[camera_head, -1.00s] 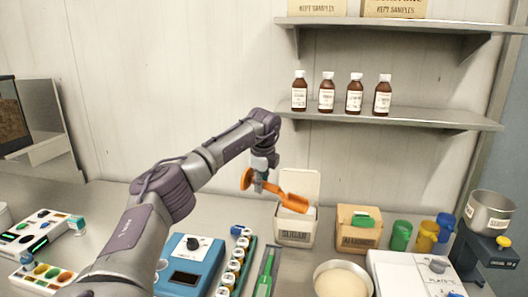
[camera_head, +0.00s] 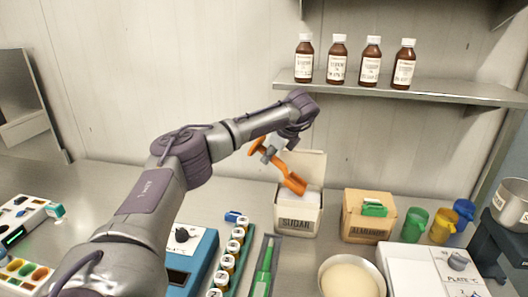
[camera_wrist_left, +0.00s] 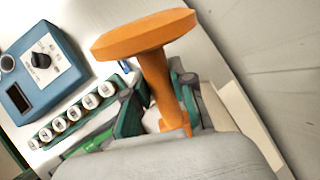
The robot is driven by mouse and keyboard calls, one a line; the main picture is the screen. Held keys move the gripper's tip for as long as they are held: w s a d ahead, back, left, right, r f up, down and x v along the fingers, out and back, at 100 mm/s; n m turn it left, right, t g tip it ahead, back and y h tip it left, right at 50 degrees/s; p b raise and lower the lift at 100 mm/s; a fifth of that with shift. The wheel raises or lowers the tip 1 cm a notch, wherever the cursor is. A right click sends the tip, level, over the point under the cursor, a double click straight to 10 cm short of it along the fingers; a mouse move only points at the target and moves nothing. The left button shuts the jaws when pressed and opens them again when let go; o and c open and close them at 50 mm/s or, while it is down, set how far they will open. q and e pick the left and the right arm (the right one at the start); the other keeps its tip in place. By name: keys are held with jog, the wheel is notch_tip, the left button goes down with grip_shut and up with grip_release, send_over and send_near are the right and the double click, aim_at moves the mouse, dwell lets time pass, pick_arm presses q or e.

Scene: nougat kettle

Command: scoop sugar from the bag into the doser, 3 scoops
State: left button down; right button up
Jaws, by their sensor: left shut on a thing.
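My left gripper (camera_head: 272,157) is shut on the handle of an orange scoop (camera_head: 294,182). The scoop's bowl slants down to the right, over the open top of the sugar bag (camera_head: 297,221). White sugar (camera_head: 314,197) shows in the bag beside the bowl; I cannot tell whether the bowl touches it. In the left wrist view, the scoop's orange handle (camera_wrist_left: 150,38) with its wide round end stands between the fingers (camera_wrist_left: 160,108); the bowl is hidden there. I cannot tell which object is the doser. My right gripper is out of view.
An almond box (camera_head: 361,226) with a green scoop stands right of the bag. A bowl (camera_head: 350,279) of pale contents, a plate device (camera_head: 432,268) and coloured cups (camera_head: 443,226) lie front right. A blue device (camera_head: 188,250) and a rack of jars (camera_head: 232,262) stand left. Brown bottles line the shelf (camera_head: 420,92).

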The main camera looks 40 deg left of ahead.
aim_at(272, 162)
pick_arm(q)
jog(key=shift+d+f+b, duration=0.1)
jog(key=shift+f+b, duration=0.3)
jog(key=shift+f, duration=0.5)
jog(key=shift+d+f+b, duration=0.1)
jog(key=shift+f+b, duration=0.25)
jog(key=shift+f, duration=0.35)
notch_tip(272, 162, down, 6)
jog(key=h+b, duration=0.4)
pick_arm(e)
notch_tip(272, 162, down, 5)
pick_arm(q)
jog(key=r+p, duration=0.2)
jog(key=a+r+t+h+p, duration=0.1)
jog(key=r+p, duration=0.2)
jog(key=a+r+h+p, duration=0.1)
jog(key=r+p, duration=0.1)
jog(key=r, duration=0.1)
jog(key=shift+s+a+r+n+t, duration=0.15)
jog(key=shift+s+a+n+t, duration=0.05)
jog(key=shift+s+n+t, duration=0.1)
jog(key=shift+a+r+p, duration=0.15)
jog(key=shift+r+p, duration=0.55)
jog(key=shift+p, duration=0.15)
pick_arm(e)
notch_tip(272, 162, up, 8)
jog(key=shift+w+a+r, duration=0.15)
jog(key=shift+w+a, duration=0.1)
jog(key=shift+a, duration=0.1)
